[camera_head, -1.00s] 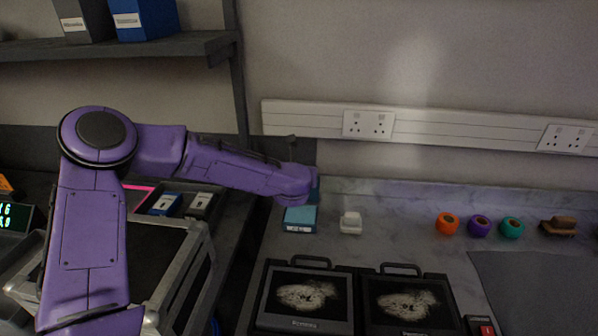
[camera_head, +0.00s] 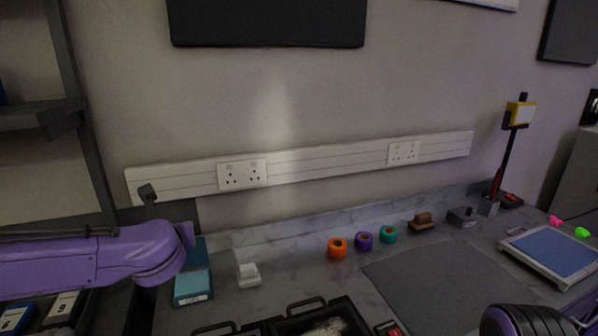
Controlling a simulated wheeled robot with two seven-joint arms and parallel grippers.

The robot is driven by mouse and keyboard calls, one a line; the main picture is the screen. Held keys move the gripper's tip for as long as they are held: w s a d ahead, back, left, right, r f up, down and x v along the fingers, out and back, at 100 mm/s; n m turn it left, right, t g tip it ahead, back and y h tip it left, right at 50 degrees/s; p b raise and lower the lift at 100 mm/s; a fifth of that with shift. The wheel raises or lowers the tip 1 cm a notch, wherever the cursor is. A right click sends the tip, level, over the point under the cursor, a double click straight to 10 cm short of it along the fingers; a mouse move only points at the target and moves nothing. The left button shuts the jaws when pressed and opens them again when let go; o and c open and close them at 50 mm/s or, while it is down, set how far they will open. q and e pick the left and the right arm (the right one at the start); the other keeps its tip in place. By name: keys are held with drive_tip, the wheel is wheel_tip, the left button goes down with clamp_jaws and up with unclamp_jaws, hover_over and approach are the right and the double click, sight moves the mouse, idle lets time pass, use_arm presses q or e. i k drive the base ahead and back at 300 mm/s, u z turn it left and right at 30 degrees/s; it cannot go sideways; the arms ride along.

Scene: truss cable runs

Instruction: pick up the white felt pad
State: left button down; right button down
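A small white block-like object (camera_head: 248,275), which I take to be the white felt pad, sits on the grey marbled worktop. It has a raised narrower top, and its material is too small to make out. My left arm comes in from the left and ends to the left of the pad, near a teal box. My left gripper's fingers do not show. Only a bit of my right arm shows at the bottom right edge, and its gripper is out of the frame. Nothing touches the pad in this view.
The teal box (camera_head: 193,287) stands just left of the pad. An orange roll (camera_head: 337,247), a purple roll (camera_head: 364,240), a teal roll (camera_head: 388,234) and a brown wooden block (camera_head: 422,222) lie to the right. A dark case (camera_head: 303,322) is in front. A grey mat (camera_head: 445,285) lies bare.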

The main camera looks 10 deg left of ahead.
sight(249, 275)
drive_tip(key=k, duration=0.95)
drive_tip(key=u, duration=0.05)
